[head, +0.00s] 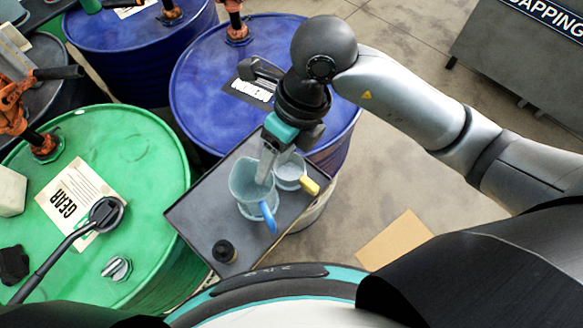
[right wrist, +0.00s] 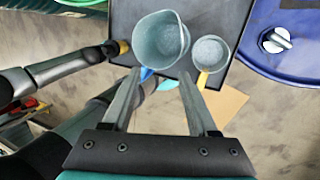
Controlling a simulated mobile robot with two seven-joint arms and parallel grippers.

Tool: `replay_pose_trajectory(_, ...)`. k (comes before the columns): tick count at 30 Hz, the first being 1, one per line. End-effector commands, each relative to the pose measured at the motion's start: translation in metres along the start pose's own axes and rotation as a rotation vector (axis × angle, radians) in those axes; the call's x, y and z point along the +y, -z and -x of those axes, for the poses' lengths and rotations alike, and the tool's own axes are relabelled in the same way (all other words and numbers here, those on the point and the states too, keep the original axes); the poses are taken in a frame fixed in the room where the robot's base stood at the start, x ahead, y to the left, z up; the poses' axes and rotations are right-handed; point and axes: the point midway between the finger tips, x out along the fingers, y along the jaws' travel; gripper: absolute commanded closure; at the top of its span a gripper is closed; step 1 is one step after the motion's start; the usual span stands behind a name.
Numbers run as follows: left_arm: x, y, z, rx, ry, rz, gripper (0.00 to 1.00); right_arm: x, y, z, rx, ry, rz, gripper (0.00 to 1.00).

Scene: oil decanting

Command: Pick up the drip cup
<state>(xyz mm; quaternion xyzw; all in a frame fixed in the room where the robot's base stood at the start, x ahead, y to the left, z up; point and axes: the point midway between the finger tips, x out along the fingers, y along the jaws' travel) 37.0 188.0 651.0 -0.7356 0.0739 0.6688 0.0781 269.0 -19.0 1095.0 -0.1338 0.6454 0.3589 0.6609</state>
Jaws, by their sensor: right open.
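Two cups stand on a dark tray (head: 190,215). The smaller, shallow clear cup with a yellow handle (head: 290,172) looks like the drip cup; it also shows in the right wrist view (right wrist: 210,52). The larger grey-blue jug with a blue handle (head: 246,190) stands to its left; it also shows in the right wrist view (right wrist: 160,40). My right gripper (head: 266,165) is open and low over the tray by both cups.
A small black-capped item (head: 223,251) sits on the tray's near corner. A green drum (head: 145,160) bearing a black-ended tool (head: 75,237) is at left. A blue drum (head: 205,85) stands behind the tray. Open floor with a tan sheet (head: 395,240) lies right.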

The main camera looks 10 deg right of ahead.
Motion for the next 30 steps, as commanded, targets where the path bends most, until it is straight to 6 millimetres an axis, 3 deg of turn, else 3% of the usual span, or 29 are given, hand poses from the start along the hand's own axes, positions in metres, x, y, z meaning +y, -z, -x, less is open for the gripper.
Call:
replay_pose_trajectory(1,0.0,-0.001,0.001,-0.001,0.001,0.0,0.32,-0.018,0.005,0.004,0.034,0.087,-0.011,0.41)
replay_pose_trajectory(4,-0.001,-0.001,0.001,-0.002,0.001,0.0,0.32,-0.044,0.015,0.012,0.087,0.211,-0.036,0.41)
replay_pose_trajectory(10,0.0,-0.002,-0.002,-0.003,0.001,0.0,0.32,-0.063,0.024,0.013,0.127,0.298,-0.061,0.41)
replay_pose_trajectory(22,0.0,-0.004,-0.011,-0.005,0.001,0.001,0.32,-0.083,0.034,-0.058,0.13,0.295,-0.061,0.41)
replay_pose_trajectory(30,0.0,-0.004,-0.011,-0.005,0.001,0.0,0.32,-0.089,0.036,-0.08,0.126,0.295,-0.059,0.41)
